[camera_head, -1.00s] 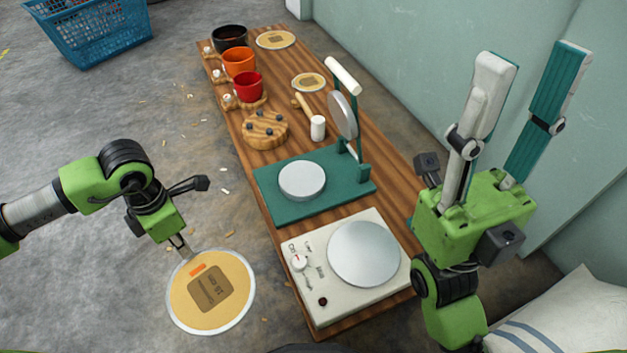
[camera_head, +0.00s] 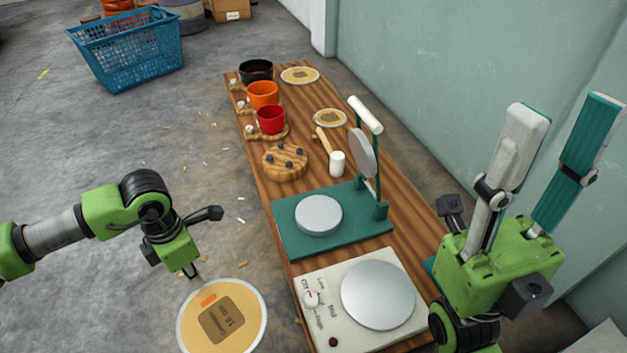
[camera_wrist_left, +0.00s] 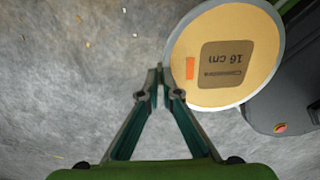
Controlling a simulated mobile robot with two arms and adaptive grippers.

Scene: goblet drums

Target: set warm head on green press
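A round tan drum head (camera_head: 222,318) with a pale rim, a brown label and an orange patch hangs over the floor left of the bench. In the left wrist view the head (camera_wrist_left: 250,92) reads "16 cm". My left gripper (camera_head: 191,272) is shut on its rim; its fingertips (camera_wrist_left: 160,72) meet at the head's edge. The green press (camera_head: 290,241) stands mid-bench, with a bare grey lower disc (camera_head: 319,215) and a raised, tilted upper disc (camera_head: 363,153) under a white handle. My right gripper (camera_head: 567,110) is open and empty, pointing up at the right.
A cream hot plate (camera_head: 320,326) with a bare grey disc stands nearest on the bench (camera_head: 405,204). Beyond the press are a mallet (camera_head: 337,163), a wooden block (camera_head: 285,172), several cups and two other heads (camera_head: 330,118). A wall lies right of the bench; floor left is open.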

